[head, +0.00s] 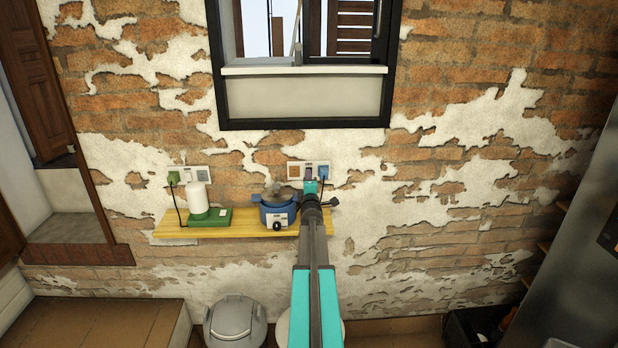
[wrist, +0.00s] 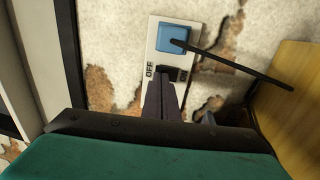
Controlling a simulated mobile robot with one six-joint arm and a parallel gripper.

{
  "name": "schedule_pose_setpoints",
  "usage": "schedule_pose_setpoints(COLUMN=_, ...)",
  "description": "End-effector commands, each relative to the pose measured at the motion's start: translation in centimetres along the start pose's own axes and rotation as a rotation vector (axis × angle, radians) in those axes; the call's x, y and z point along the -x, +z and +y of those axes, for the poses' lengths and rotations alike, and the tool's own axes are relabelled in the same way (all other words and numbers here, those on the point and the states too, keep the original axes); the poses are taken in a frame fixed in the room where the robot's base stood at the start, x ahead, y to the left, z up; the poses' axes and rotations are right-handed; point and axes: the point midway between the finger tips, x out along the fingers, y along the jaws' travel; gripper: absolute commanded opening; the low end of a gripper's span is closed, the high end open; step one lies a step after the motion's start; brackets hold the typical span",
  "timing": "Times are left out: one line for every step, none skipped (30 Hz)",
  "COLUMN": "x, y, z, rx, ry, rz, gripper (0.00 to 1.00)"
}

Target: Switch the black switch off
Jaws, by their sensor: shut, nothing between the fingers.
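A wall plate (head: 292,163) on the brick wall carries a blue plug (head: 322,172) and a dark switch (head: 309,172). In the wrist view the plate (wrist: 153,58) shows the blue plug (wrist: 174,38), an OFF label and a second, partly covered label. The switch is mostly hidden there by the fingers. My gripper (head: 311,190) is in front of the plate, just below the switch. In the wrist view my gripper (wrist: 164,88) is shut and empty, its tips over the plate between the labels. I cannot tell whether they touch the switch, or its position.
A yellow wooden shelf (head: 250,230) below holds a blue pot-like appliance (head: 277,212) and a white cylinder on a green base (head: 199,198). A second wall plate (head: 203,173) with a green plug is to the left. A black cable (wrist: 235,67) runs from the blue plug.

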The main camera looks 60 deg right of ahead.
Motion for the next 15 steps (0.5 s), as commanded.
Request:
schedule_pose_setpoints(x=-0.4, y=-0.02, z=0.09, rx=0.0, ry=0.0, rz=0.0, gripper=0.0)
schedule_pose_setpoints(x=-0.51, y=-0.03, z=0.08, rx=0.0, ry=0.0, rz=0.0, gripper=0.0)
schedule_pose_setpoints(x=-0.62, y=-0.03, z=0.06, rx=0.0, ry=0.0, rz=0.0, gripper=0.0)
schedule_pose_setpoints(x=-0.69, y=-0.04, z=0.04, rx=0.0, ry=0.0, rz=0.0, gripper=0.0)
schedule_pose_setpoints(x=-0.75, y=-0.04, z=0.03, rx=0.0, ry=0.0, rz=0.001, gripper=0.0)
schedule_pose_setpoints(x=-0.8, y=-0.05, z=0.01, rx=0.0, ry=0.0, rz=0.001, gripper=0.0)
schedule_pose_setpoints(x=-0.82, y=-0.06, z=0.0, rx=0.0, ry=0.0, rz=0.001, gripper=0.0)
schedule_pose_setpoints(x=-0.83, y=-0.06, z=-0.02, rx=0.0, ry=0.0, rz=0.001, gripper=0.0)
schedule_pose_setpoints(x=-0.83, y=-0.07, z=-0.03, rx=0.0, ry=0.0, rz=0.001, gripper=0.0)
schedule_pose_setpoints(x=-0.83, y=-0.07, z=-0.03, rx=0.0, ry=0.0, rz=0.001, gripper=0.0)
schedule_pose_setpoints(x=-0.83, y=-0.08, z=-0.04, rx=0.0, ry=0.0, rz=0.001, gripper=0.0)
schedule_pose_setpoints(x=-0.81, y=-0.08, z=-0.05, rx=0.0, ry=0.0, rz=0.001, gripper=0.0)
schedule_pose_setpoints(x=-0.81, y=-0.09, z=-0.05, rx=0.0, ry=0.0, rz=0.001, gripper=0.0)
schedule_pose_setpoints(x=-0.81, y=-0.09, z=-0.05, rx=0.0, ry=0.0, rz=0.001, gripper=0.0)
schedule_pose_setpoints(x=-0.81, y=-0.1, z=-0.05, rx=0.0, ry=0.0, rz=0.001, gripper=0.0)
